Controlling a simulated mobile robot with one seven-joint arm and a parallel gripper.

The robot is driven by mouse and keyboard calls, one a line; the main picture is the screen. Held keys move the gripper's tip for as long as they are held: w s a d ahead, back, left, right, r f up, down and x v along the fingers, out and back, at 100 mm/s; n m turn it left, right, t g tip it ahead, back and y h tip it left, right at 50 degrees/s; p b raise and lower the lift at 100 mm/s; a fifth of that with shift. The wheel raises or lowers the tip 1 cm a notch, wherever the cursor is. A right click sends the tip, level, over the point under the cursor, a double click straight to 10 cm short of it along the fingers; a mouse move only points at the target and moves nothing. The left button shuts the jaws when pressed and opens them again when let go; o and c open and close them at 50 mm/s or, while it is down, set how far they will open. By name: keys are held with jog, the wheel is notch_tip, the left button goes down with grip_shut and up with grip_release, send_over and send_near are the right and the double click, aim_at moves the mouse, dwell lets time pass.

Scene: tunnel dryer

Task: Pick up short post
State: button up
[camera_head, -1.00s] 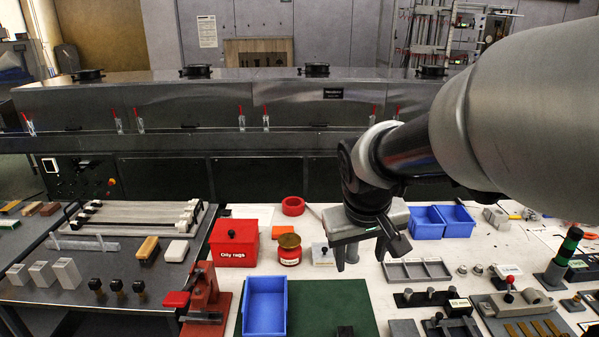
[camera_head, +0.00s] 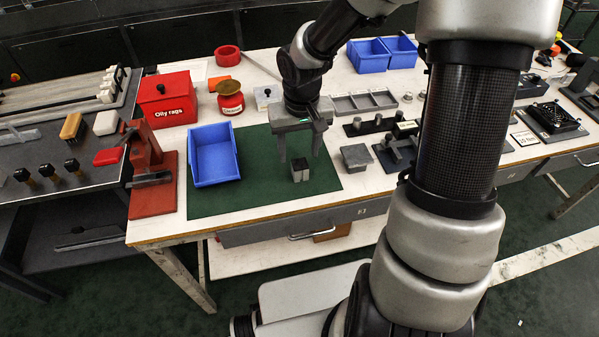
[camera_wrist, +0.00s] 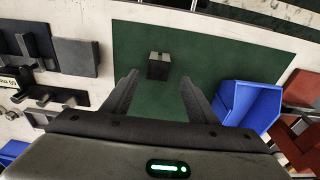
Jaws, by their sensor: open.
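A small grey block-like post (camera_head: 300,171), dark on one side, stands alone on the green mat (camera_head: 240,199). I take it for the short post. My gripper (camera_head: 301,154) points down over the mat, open and empty, its two fingers apart just above and behind the post in the head view. In the wrist view the post (camera_wrist: 158,67) shows beyond and roughly midway between the spread fingertips (camera_wrist: 160,77). No contact with the post is visible.
A blue bin (camera_head: 214,154) sits on the mat's left side. A red clamp stand (camera_head: 152,180) is left of it. A grey square block (camera_head: 355,157) and dark fixtures (camera_head: 392,152) lie to the right. The mat around the post is clear.

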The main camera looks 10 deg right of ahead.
aim_at(300, 164)
jog(key=f+b, duration=0.1)
jog(key=f, duration=0.2)
jog(key=f+b, duration=0.1)
jog(key=f, duration=0.2)
jog(key=shift+w+d+f, duration=0.15)
jog(key=shift+w+f, duration=0.05)
jog(key=shift+f, duration=0.05)
